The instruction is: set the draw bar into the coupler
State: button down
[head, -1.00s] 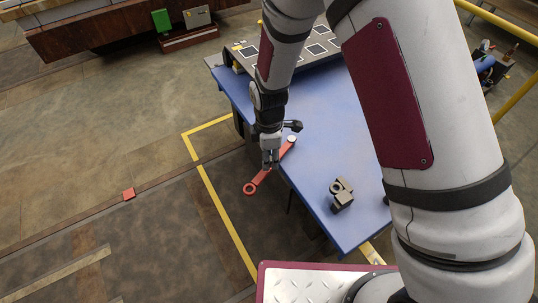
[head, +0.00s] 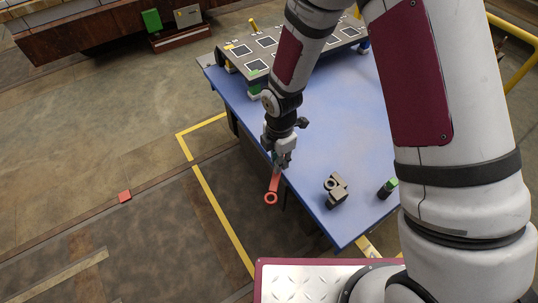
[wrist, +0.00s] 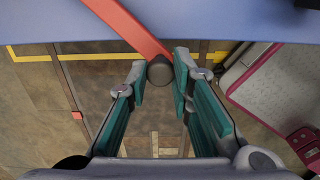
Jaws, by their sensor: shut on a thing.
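The draw bar is a red flat bar (head: 274,182) with a ring at its lower end in the head view. My gripper (head: 281,163) is shut on it, at the table's left edge. The ring end hangs out past the edge; the other end is hidden by my gripper. In the wrist view the red bar (wrist: 128,25) runs to the upper left from between the fingertips (wrist: 159,78), where a dark round part shows. The coupler, a dark grey block with a round eye (head: 336,190), stands on the table right of my gripper, apart from the bar.
The blue table (head: 310,120) has clear room in its middle. A dark peg with a green top (head: 388,188) stands right of the coupler. A raised rack with marked squares (head: 265,57) is at the back. A small red block (head: 125,197) lies on the floor.

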jog(key=d+n+p, duration=0.2)
jog(key=d+n, duration=0.3)
jog(key=d, duration=0.1)
jog(key=shift+r+p, duration=0.1)
jog(key=shift+p, duration=0.25)
jog(key=shift+w+d+n+p, duration=0.25)
jog(key=shift+d+n+p, duration=0.15)
jog(key=shift+d+n, duration=0.2)
jog(key=shift+w+d+n+p, duration=0.2)
jog(key=shift+d+n+p, duration=0.2)
jog(key=shift+n, duration=0.2)
jog(key=shift+w+d+n+p, duration=0.55)
jog(key=shift+d+n, duration=0.25)
jog(key=shift+n, duration=0.1)
jog(key=c, duration=1.4)
grip_release()
jog(key=shift+d, duration=0.1)
notch_tip(320, 180, up, 12)
jog(key=shift+f, duration=0.1)
